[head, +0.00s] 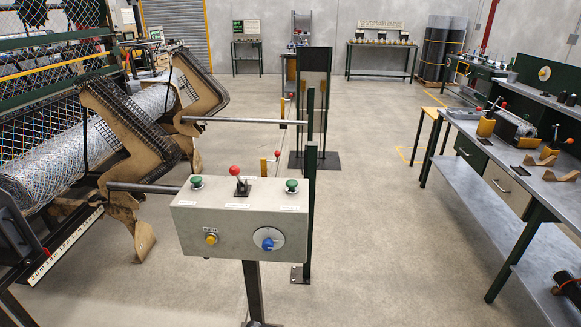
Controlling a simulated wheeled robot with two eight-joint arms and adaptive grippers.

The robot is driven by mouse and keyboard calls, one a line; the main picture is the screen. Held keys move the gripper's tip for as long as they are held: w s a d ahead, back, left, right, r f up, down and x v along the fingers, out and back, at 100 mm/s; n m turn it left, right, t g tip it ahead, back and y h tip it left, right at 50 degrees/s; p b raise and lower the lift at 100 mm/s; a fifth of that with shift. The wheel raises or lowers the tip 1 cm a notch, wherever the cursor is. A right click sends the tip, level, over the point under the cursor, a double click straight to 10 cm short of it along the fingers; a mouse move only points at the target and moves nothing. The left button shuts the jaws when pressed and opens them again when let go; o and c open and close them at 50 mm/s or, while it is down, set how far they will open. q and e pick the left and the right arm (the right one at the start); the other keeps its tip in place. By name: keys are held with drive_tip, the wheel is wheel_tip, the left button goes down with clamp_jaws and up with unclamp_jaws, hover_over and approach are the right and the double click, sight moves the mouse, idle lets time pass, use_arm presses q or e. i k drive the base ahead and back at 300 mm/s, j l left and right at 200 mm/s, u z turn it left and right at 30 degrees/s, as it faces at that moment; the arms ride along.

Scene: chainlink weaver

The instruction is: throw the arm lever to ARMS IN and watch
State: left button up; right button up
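A grey control box (215,225) stands on a dark post in the middle foreground. A lever with a red ball knob (234,170) rises from a dark base on its top, between two green buttons (197,182) and (291,185). The knob leans slightly to the left. A small label lies in front of the lever, too small to read. The box front has a yellow button (211,239) and a blue knob on a round pale dial (268,239). Tan arms (135,135) with dark mesh edges stand at the weaving machine, left of the box. Neither of my grippers shows.
A wire mesh roll (50,160) lies in the machine at left. Horizontal bars (240,120) reach toward a green post (311,200) behind the box. More red-knobbed levers (277,155) stand behind. A workbench (500,150) fills the right. Floor between box and bench is clear.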

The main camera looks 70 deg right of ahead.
sight(234, 169)
drive_tip(key=z, duration=1.85)
